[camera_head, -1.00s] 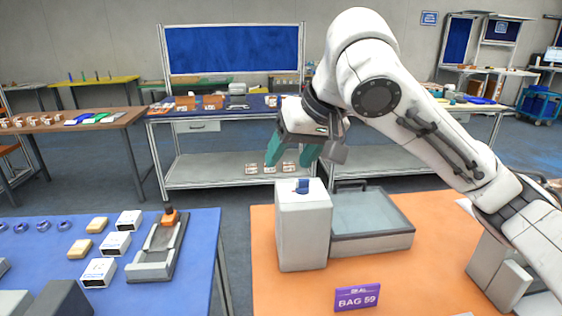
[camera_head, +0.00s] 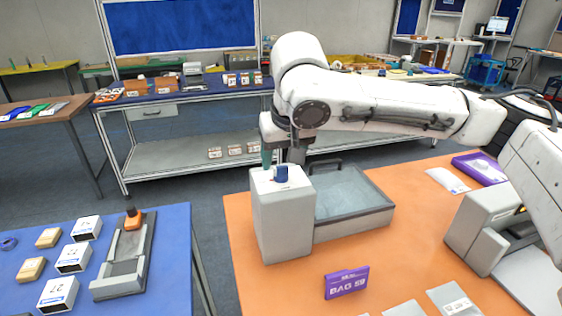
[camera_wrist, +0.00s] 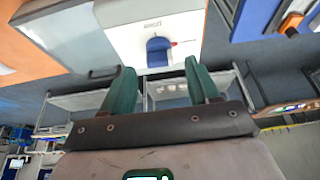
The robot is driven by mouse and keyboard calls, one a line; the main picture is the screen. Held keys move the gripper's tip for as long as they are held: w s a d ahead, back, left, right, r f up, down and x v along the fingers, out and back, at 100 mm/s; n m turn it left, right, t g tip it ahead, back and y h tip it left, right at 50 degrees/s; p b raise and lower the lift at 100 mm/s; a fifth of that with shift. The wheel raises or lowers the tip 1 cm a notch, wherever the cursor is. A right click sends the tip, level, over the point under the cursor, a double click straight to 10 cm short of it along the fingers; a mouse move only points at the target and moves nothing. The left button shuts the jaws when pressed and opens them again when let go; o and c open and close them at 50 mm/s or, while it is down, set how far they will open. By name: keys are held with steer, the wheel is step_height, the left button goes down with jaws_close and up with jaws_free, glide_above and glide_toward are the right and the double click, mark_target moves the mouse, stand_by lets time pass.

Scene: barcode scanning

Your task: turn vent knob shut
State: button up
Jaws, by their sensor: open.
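The blue vent knob (camera_head: 281,173) stands on top of a white box (camera_head: 284,220) at the left of the orange table. In the wrist view the knob (camera_wrist: 159,52) shows on the box's pale top (camera_wrist: 125,38), with a small red mark to its right. My gripper (camera_wrist: 160,68) is open, with its two green fingers apart. The knob lies just beyond the fingertips and between them in that picture; I see no contact. In the head view my gripper (camera_head: 275,157) is just behind and above the knob, partly hidden by my arm.
A clear-lidded grey chamber (camera_head: 350,218) adjoins the box on the right. A purple "BAG 59" sign (camera_head: 346,283) stands in front. A grey machine (camera_head: 486,228) stands to the right. A blue table (camera_head: 172,285) with boxes is at the left, across a gap.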

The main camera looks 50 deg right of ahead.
mark_target(281, 173)
steer(key=shift+x, duration=1.05)
steer(key=shift+c, duration=0.4)
steer(key=c, duration=1)
steer(key=shift+o, duration=0.2)
